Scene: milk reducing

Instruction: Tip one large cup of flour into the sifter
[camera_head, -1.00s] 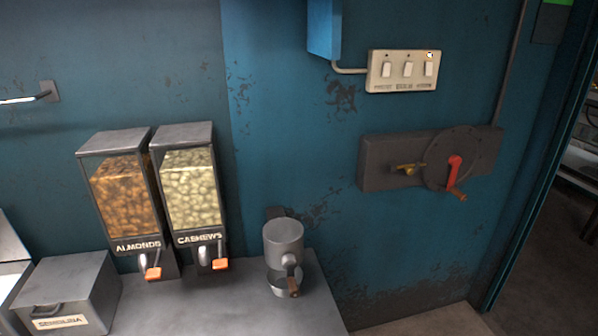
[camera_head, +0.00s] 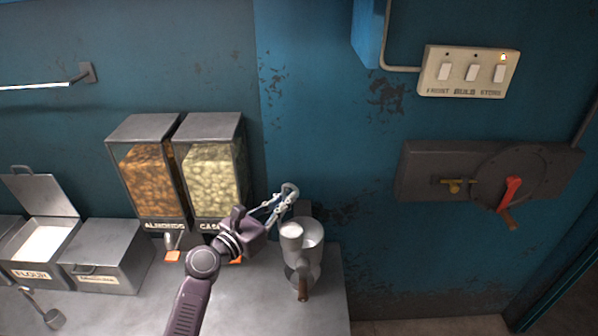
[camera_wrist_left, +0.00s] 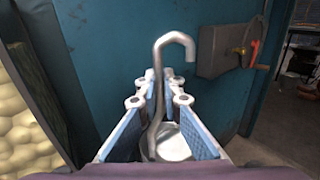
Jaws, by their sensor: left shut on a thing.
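My left gripper (camera_head: 277,207) is shut on the upright handle of a large metal cup (camera_head: 291,243). The handle's hooked end (camera_wrist_left: 176,42) stands up between the fingers in the left wrist view. The cup hangs below the gripper, looks about upright, and has a pale top that looks like flour. The sifter (camera_head: 312,240), a grey metal cylinder with a wooden-knobbed crank, stands on the counter. The cup is at the sifter's left side and overlaps its mouth; I cannot tell whether they touch. The flour bin (camera_head: 32,272) is open at the left, with white flour inside. My right gripper is not in view.
Almond (camera_head: 150,182) and cashew (camera_head: 214,172) dispensers stand behind my left arm. A closed bin (camera_head: 105,257) is beside the flour bin. A smaller scoop (camera_head: 47,312) lies on the counter (camera_head: 255,315) at front left. The counter ends just right of the sifter.

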